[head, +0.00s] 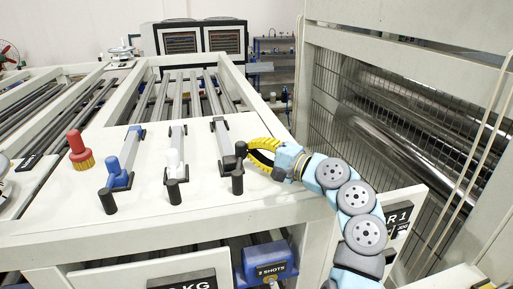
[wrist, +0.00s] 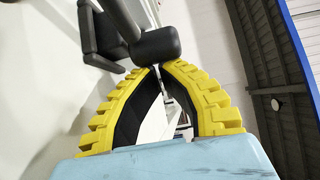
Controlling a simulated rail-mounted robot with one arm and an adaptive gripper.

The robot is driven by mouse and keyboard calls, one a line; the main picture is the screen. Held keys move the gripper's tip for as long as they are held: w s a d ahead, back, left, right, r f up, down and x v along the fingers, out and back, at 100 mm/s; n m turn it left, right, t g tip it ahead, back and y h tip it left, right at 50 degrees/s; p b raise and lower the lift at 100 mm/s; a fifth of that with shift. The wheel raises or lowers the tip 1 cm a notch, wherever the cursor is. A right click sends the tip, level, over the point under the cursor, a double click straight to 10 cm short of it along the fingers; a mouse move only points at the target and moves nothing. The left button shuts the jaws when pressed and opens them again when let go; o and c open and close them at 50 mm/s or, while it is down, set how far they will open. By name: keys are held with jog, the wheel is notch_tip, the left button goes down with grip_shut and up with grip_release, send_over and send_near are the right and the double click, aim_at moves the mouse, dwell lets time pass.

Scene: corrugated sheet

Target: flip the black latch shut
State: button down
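The black latch (head: 225,138) is the rightmost of three latches on the white panel in the head view. It has a grey bar, a black hinge end at the back and a black knob (head: 241,149) at its near right. A short black post (head: 238,183) stands just in front. My gripper (head: 250,149), with yellow ribbed fingers, reaches in from the right beside the knob. In the wrist view the knob (wrist: 156,46) lies right at the fingertips (wrist: 158,68), which come together below it. The fingers hold nothing visible; contact with the knob is unclear.
A white latch (head: 175,160) and a blue latch (head: 118,175) stand to the left, each with a black post in front. A red and yellow knob (head: 79,150) is further left. A tall machine frame with mesh (head: 340,100) rises on the right.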

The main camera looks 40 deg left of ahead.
jog(key=shift+s+a+r+p, duration=0.1)
jog(key=shift+s+a+p, duration=0.1)
jog(key=shift+s+a, duration=0.25)
jog(key=shift+s+a+p, duration=0.2)
jog(key=shift+a, duration=0.5)
jog(key=shift+w, duration=0.4)
jog(key=w, duration=0.1)
jog(key=w+d+p, duration=0.1)
jog(key=w, duration=0.1)
jog(key=shift+d, duration=0.2)
jog(key=w+d, duration=0.1)
jog(key=d, duration=0.2)
jog(key=w+d+b, duration=0.1)
jog(key=d, duration=0.2)
jog(key=w+d+b, duration=0.1)
jog(key=w+d, duration=0.1)
jog(key=d, duration=0.1)
jog(key=shift+d, duration=0.1)
